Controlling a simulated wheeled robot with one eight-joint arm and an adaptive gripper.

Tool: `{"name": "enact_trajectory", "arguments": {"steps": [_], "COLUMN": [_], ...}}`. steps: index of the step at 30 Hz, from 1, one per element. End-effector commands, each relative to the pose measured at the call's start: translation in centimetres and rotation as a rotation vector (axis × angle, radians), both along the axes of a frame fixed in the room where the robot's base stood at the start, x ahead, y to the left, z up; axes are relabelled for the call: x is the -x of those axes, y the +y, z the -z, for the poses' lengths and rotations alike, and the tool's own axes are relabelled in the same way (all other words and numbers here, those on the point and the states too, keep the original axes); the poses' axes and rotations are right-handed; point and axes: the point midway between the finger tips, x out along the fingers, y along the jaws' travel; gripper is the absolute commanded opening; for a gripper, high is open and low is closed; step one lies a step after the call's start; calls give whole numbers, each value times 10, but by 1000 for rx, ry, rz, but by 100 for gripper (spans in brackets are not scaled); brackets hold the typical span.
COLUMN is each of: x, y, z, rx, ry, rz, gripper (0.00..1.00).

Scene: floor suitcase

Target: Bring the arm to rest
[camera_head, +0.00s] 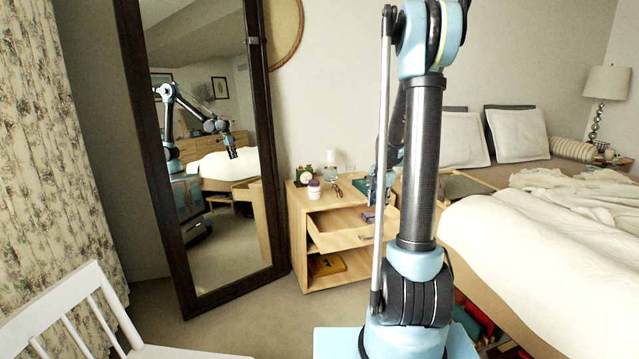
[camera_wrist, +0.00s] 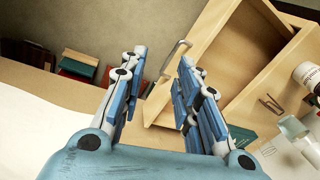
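My gripper (camera_wrist: 161,60) is open in the wrist view, with its two blue-and-grey fingers well apart and nothing between them. In that view it is over the wooden nightstand (camera_wrist: 209,50), near the metal drawer handle (camera_wrist: 176,58); whether it touches anything I cannot tell. In the head view my arm stands upright in front, and a blue part beside it, above the nightstand (camera_head: 305,240), appears to be my gripper, partly hidden by the arm. The mirror also shows my arm bent with its end pointing down.
The nightstand's drawer (camera_head: 335,239) is pulled out. A white jar (camera_head: 314,190) and small items stand on top. A bed (camera_head: 560,245) is at the right, a leaning mirror (camera_head: 215,240) at the left, a white chair (camera_head: 62,322) at the front left. Bare floor lies between.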

Motion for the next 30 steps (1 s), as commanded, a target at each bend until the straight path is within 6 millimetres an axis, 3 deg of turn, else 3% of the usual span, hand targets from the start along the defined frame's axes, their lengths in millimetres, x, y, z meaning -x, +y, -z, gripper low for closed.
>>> {"name": "enact_trajectory", "arguments": {"steps": [6,15,30], "x": [52,124,244], "y": [11,23,38], "z": [-34,-64,-77], "rx": [28,65,130], "ry": [-7,-16,-28], "rz": [-121,-287,-562], "gripper": [30,30,30]}}
